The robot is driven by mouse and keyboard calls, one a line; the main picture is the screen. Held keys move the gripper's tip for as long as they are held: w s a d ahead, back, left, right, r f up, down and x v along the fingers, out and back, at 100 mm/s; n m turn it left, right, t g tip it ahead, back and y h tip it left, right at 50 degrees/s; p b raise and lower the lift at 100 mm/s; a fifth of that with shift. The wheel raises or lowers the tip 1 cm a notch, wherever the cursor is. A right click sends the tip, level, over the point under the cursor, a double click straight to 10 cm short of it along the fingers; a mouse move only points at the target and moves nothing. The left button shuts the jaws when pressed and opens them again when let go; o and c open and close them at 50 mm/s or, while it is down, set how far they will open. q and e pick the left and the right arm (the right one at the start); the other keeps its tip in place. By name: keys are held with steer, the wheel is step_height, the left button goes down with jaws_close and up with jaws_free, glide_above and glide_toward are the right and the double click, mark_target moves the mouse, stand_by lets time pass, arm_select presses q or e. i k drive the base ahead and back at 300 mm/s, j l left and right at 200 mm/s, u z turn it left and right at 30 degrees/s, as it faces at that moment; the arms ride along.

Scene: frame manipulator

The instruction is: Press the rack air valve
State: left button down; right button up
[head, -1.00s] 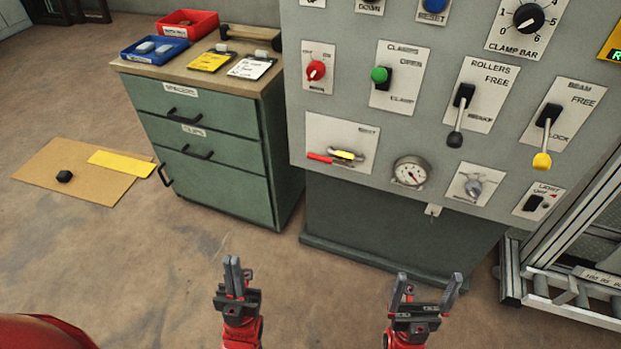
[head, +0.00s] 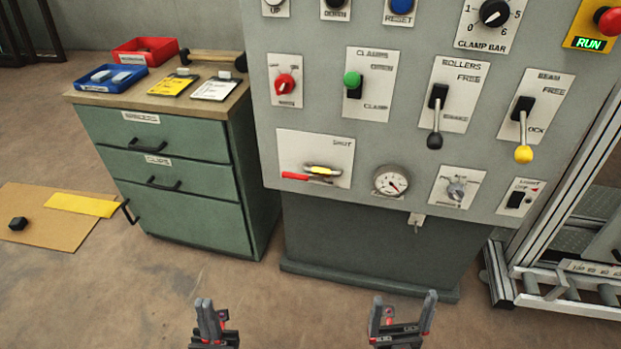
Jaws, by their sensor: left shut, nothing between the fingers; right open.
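The air valve (head: 322,170) sits on a white plate marked SHUT at the lower left of the grey control panel (head: 400,150). It has a yellow body, and a red lever (head: 296,176) points left. A pressure gauge (head: 391,182) is to its right. My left gripper (head: 207,308) is shut and empty, low in the view, below and left of the valve. My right gripper (head: 402,306) is open and empty, below the gauge. Both are apart from the panel.
A green cabinet (head: 180,170) with trays on top stands left. A metal frame (head: 560,220) stands right. The floor before the panel is clear.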

mark_target(286, 175)
steer(key=i+l+u, duration=0.1)
steer(key=i+l, duration=0.3)
steer(key=i, duration=0.2)
steer(key=i+l, duration=0.45)
steer(key=i+j+u, duration=0.05)
steer(key=i, duration=0.05)
